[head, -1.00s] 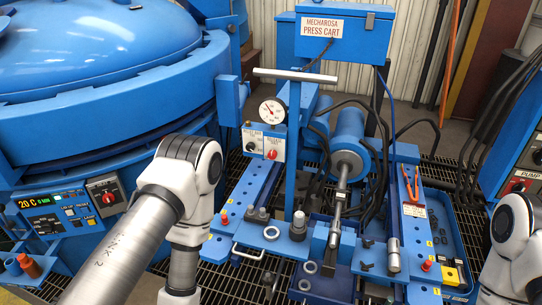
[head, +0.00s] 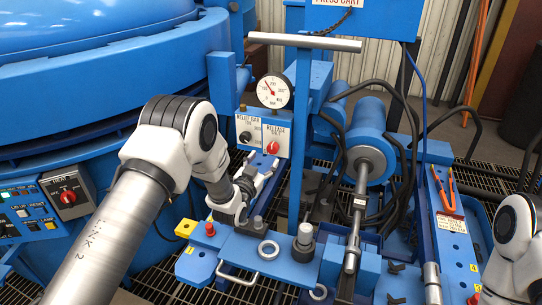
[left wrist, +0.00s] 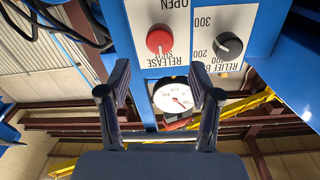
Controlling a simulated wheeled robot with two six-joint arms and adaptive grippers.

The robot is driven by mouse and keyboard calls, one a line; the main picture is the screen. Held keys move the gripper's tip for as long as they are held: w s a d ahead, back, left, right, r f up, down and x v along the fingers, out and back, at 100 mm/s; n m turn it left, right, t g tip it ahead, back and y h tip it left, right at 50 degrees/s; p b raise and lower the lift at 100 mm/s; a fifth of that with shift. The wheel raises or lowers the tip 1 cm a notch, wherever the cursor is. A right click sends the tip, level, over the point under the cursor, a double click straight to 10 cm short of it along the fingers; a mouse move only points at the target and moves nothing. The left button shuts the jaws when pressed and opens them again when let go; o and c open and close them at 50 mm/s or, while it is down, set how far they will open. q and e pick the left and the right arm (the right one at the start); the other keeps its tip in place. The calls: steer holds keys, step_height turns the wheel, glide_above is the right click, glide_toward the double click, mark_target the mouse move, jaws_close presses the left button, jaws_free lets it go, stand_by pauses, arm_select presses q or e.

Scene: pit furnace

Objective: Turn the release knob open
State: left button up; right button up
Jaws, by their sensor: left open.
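The red release knob (head: 272,148) sits on the right of a white panel (head: 263,131) below the round gauge. In the left wrist view the release knob (left wrist: 159,40) shows upside down, between the words SHUT and OPEN; I cannot surely tell where it points. My left gripper (head: 265,171) is just in front of and below the panel. In the left wrist view its fingers (left wrist: 157,82) are apart and empty, with the knob beyond the gap and no contact visible. My right gripper is out of view; only part of my right arm shows.
The black relief knob (head: 245,137) is close beside the release knob; it also shows in the left wrist view (left wrist: 229,46). The gauge (head: 273,90) is just above. A blue post with a crossbar (head: 304,43) stands close on the right. The press bed (head: 262,257) lies below.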

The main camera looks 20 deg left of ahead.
mark_target(271, 150)
arm_select(q)
steer(key=w, duration=0.7)
steer(key=shift+d+f, duration=0.2)
steer(key=shift+f, duration=0.1)
steer(key=c, duration=1.1)
steer(key=shift+c, duration=0.2)
